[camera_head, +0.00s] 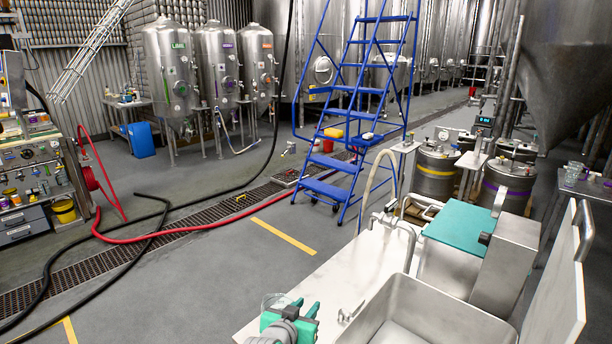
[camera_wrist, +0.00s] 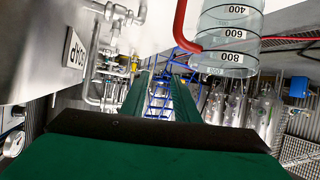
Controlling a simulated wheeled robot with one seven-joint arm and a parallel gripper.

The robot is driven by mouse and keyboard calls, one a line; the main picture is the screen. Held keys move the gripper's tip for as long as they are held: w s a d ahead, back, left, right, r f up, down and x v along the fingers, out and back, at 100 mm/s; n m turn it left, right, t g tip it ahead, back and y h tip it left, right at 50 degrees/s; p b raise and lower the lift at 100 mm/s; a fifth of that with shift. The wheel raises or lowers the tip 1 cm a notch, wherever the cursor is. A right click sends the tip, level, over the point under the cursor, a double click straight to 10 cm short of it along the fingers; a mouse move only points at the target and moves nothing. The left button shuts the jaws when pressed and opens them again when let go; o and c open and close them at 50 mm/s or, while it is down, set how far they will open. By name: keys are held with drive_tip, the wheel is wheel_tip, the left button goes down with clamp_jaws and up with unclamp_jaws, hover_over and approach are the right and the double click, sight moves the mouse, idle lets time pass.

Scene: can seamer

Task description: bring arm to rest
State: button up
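My gripper (camera_head: 291,316) has green fingers and hangs low at the front of the head view, above or just in front of the light counter. In the wrist view, my gripper (camera_wrist: 162,88) shows two green fingers with a gap between them and nothing held there. The wrist view shows a clear beaker with printed volume marks (camera_wrist: 229,35) at the upper right, outside the fingers. I cannot tell whether finger and beaker touch.
A metal sink (camera_head: 425,310) and taps (camera_head: 385,225) lie right of the gripper. A machine with a teal top (camera_head: 465,228) stands behind the sink. A blue stepladder (camera_head: 350,110) stands further back. Black and red hoses (camera_head: 160,236) cross the floor at left.

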drive_tip(key=s+a+f+n+t+y, duration=0.4)
drive_tip(key=s+a+t+y, duration=0.1)
drive_tip(key=s+a+y, duration=0.15)
drive_tip(key=s+d+f, duration=0.2)
drive_tip(key=s+f, duration=0.1)
drive_tip(key=s, duration=0.4)
drive_tip(key=s+d+f+n, duration=0.1)
drive_tip(key=s+f, duration=0.2)
drive_tip(key=s, duration=0.5)
drive_tip(key=s+d+f, duration=0.2)
drive_tip(key=s+f, duration=0.2)
drive_tip(key=s, duration=0.3)
drive_tip(key=s+r+g+h, duration=0.1)
drive_tip(key=s+r, duration=0.1)
drive_tip(key=s, duration=0.8)
drive_tip(key=s+d+r+m+h, duration=0.1)
drive_tip(key=s, duration=1)
drive_tip(key=shift+s+d+r+g, duration=0.15)
drive_tip(key=shift+r+g, duration=0.2)
drive_tip(key=shift+g, duration=0.05)
